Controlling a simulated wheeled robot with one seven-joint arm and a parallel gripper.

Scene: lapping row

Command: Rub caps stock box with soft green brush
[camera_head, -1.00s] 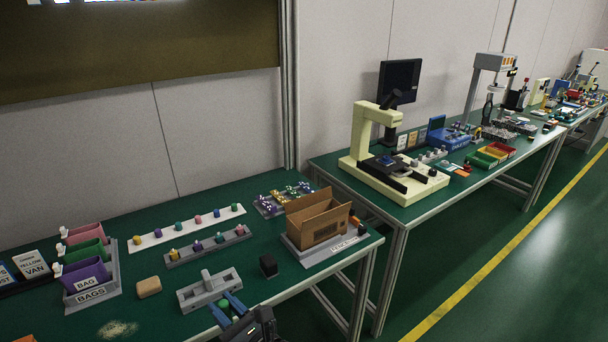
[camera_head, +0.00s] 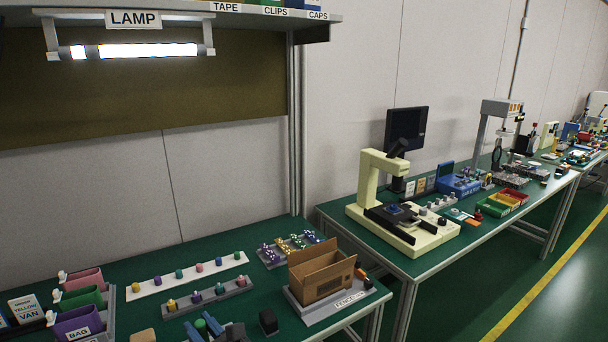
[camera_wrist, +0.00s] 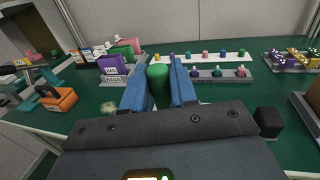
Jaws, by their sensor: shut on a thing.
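My gripper (camera_wrist: 159,82), with blue fingers, is shut on a green rounded piece (camera_wrist: 158,80), which looks like the soft green brush. Its lower part is hidden between the fingers. In the head view my gripper (camera_head: 206,326) is at the bottom edge, over the near bench. The caps stock box (camera_head: 303,4) is a blue box at the right end of the overhead shelf, above the label CAPS. Only its bottom strip shows; the top of the picture cuts it off. My gripper is far below it and apart from it.
The shelf (camera_head: 250,12) also has TAPE and CLIPS labels, with a lit lamp (camera_head: 130,50) hanging below. On the bench stand a cardboard box (camera_head: 320,274), a small black block (camera_head: 268,321), peg strips (camera_head: 188,275) and bag bins (camera_head: 80,322). Space above the bench is open.

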